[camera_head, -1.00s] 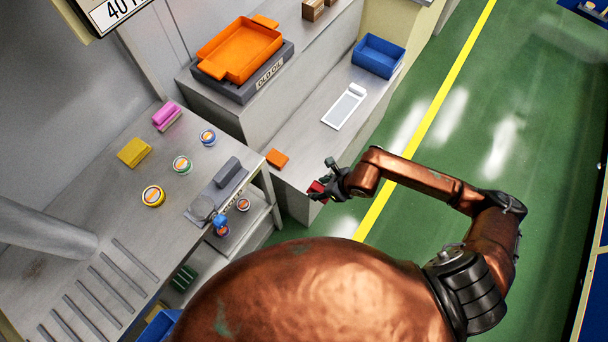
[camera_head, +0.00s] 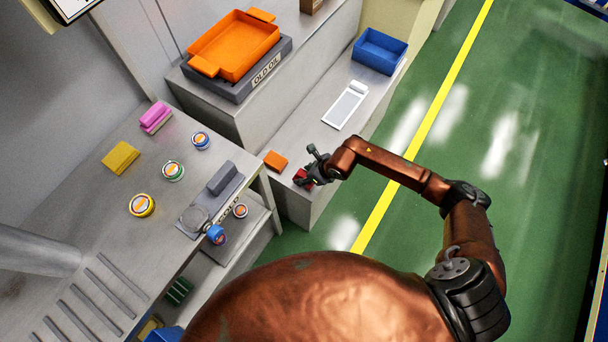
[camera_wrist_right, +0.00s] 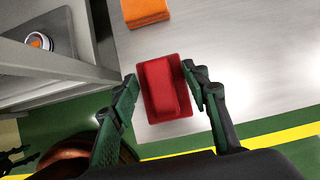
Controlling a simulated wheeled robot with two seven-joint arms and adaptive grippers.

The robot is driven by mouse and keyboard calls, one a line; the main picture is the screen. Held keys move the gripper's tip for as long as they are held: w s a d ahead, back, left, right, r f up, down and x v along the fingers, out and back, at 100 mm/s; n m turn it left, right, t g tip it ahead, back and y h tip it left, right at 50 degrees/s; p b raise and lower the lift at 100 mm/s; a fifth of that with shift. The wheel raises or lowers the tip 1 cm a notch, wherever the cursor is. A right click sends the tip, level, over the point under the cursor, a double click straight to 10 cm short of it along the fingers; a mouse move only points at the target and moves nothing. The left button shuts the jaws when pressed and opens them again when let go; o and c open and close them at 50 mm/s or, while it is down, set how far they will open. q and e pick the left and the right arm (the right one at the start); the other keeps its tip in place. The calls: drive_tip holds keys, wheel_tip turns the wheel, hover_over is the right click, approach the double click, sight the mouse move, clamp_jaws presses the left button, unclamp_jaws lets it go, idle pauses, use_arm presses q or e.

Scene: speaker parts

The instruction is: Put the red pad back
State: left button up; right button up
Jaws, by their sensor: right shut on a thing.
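The red pad (camera_head: 301,178) is at the tip of my right gripper (camera_head: 309,174), low over the near end of the steel bench, close to the orange pad (camera_head: 275,160). In the right wrist view, the red pad (camera_wrist_right: 163,88) stands between the two fingers of my right gripper (camera_wrist_right: 161,80), which is shut on it. The orange pad (camera_wrist_right: 145,11) lies just beyond it on the bench. I cannot tell whether the red pad touches the bench.
The steel bench (camera_head: 325,147) also holds a white flat item (camera_head: 345,107) and a blue bin (camera_head: 379,51). The left table holds a pink pad (camera_head: 155,117), a yellow pad (camera_head: 121,157), a grey pad (camera_head: 223,177) and several round tins. An orange tray (camera_head: 234,46) stands behind.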

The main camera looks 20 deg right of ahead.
drive_tip(key=shift+f, duration=0.5)
use_arm(q)
drive_tip(key=shift+s, duration=0.1)
use_arm(e)
drive_tip(key=o, duration=1.5)
drive_tip(key=shift+c, duration=0.2)
use_arm(q)
drive_tip(key=shift+s+f, duration=0.15)
use_arm(e)
drive_tip(key=shift+f, duration=0.1)
drive_tip(key=shift+f, duration=0.1)
drive_tip(key=shift+f, duration=0.15)
use_arm(q)
drive_tip(key=s+p, duration=0.3)
drive_tip(key=s, duration=0.3)
drive_tip(key=shift+a, duration=0.45)
use_arm(e)
drive_tip(key=shift+s+a+v, duration=0.1)
drive_tip(key=shift+s+v, duration=0.05)
drive_tip(key=shift+v, duration=1.85)
drive_tip(key=shift+s+a+v, duration=0.1)
drive_tip(key=shift+s+v, duration=0.05)
drive_tip(key=shift+v, duration=1.9)
